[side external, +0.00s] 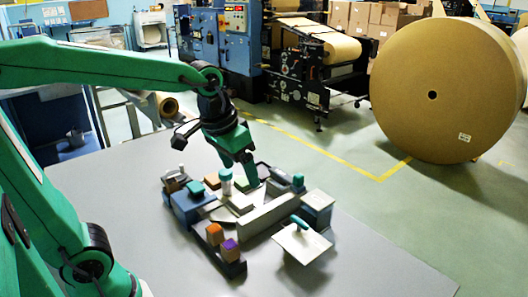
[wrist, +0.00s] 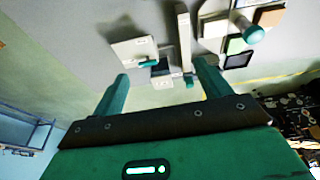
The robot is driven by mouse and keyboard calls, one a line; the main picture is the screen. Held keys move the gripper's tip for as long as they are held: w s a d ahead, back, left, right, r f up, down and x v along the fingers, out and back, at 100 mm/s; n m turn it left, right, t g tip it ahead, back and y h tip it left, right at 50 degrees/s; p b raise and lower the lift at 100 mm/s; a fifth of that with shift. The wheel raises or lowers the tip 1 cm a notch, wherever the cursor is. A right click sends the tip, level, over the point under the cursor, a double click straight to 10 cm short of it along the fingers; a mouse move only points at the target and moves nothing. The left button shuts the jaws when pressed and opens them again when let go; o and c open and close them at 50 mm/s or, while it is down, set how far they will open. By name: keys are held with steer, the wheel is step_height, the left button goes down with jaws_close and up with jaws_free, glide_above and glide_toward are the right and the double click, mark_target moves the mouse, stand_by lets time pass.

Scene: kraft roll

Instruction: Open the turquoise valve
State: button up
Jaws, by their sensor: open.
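Several turquoise parts show on a cluster of fixtures, and I cannot tell for sure which is the valve. A turquoise knob (side external: 298,180) stands at the back right on a grey box; it seems to show in the wrist view (wrist: 189,82). A turquoise bar handle (side external: 300,222) lies on a white plate (side external: 302,244) at the front right; it also shows in the wrist view (wrist: 149,63). A white cylinder with a turquoise top (side external: 225,174) stands in the middle. My gripper (side external: 246,170) is open and empty above the cluster, its fingers apart in the wrist view (wrist: 162,70).
A dark tray (side external: 218,252) in front holds orange and purple-topped blocks. A long grey wall (side external: 274,214) crosses the middle. The grey table (side external: 370,255) is clear at front and right.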

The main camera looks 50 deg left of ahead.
steer(key=w+d+f+g, duration=0.2)
steer(key=w+d+f, duration=0.1)
steer(key=w, duration=0.4)
steer(key=g, duration=0.1)
glide_above(300, 220)
steer(key=shift+f, duration=3.1)
steer(key=shift+f, duration=0.2)
steer(key=shift+f, duration=3.75)
steer(key=c, duration=1)
